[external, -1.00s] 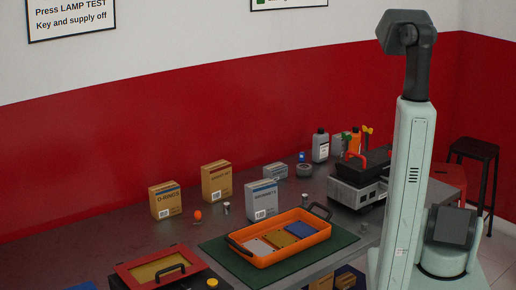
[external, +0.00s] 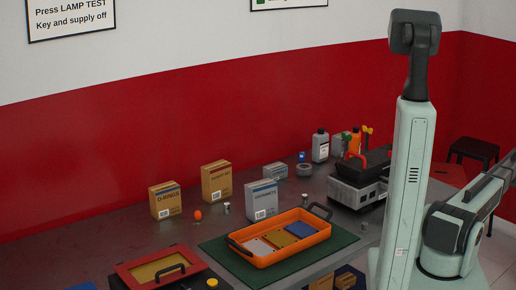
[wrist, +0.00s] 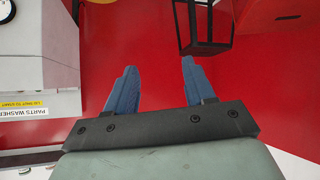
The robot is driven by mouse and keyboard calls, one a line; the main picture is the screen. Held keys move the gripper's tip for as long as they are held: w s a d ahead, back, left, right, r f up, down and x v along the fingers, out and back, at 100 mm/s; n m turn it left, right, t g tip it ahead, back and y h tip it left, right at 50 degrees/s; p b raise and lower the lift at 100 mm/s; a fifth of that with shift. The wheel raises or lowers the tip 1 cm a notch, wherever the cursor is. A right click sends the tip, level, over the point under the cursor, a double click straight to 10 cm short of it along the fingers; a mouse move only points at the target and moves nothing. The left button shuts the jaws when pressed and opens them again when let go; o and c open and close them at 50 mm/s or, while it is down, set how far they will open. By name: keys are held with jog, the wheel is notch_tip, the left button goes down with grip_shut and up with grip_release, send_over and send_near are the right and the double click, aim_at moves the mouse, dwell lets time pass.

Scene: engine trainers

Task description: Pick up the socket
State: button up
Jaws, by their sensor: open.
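Small silver metal cylinders stand on the grey bench in the external view: one (external: 227,208) beside the orange-red ball, one (external: 305,198) behind the orange tray's far corner. A small metallic piece (external: 364,227) lies near the green mat's right end. Any of these could be the socket; they are too small to tell apart. My gripper (wrist: 158,72) shows in the wrist view with its two blue fingers spread wide and nothing between them. It is out of sight in the external view, away from the bench pieces.
An orange tray (external: 238,250) with coloured plates stands on a green mat (external: 213,247). Cartons (external: 165,201) stand behind it. A grey unit (external: 350,194) is near my arm. A black stool (external: 474,147) stands at right. The wrist view shows a parts washer (wrist: 20,105).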

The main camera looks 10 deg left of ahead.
jog(key=w+d+r+t+h, duration=0.15)
jog(key=d+r, duration=0.25)
jog(key=r, duration=0.6)
jog(key=w+a+r+n+y, duration=0.1)
jog(key=w+a+r+n, duration=0.1)
jog(key=w+a+r, duration=0.35)
jog(key=w+a+r+n+y, duration=0.1)
jog(key=w+a+n+y, duration=0.15)
jog(key=a, duration=1.25)
jog(key=w+a+n+y, duration=0.1)
jog(key=w+a, duration=0.2)
jog(key=a, duration=1.3)
jog(key=w+a+r+n+y, duration=0.1)
jog(key=w+a+n+y, duration=0.15)
jog(key=a, duration=1.25)
jog(key=s+a+n+g+y, duration=0.2)
jog(key=s+a, duration=0.1)
jog(key=a, duration=1.5)
jog(key=s+a+r+n+g, duration=0.15)
jog(key=s+a, duration=0.35)
jog(key=a, duration=0.7)
jog(key=n+g+h, duration=0.3)
jog(key=n+g, duration=0.1)
jog(key=g, duration=0.4)
send_over(305, 195)
notch_tip(305, 195, down, 6)
jog(key=r, duration=0.1)
jog(key=shift+f, duration=6.95)
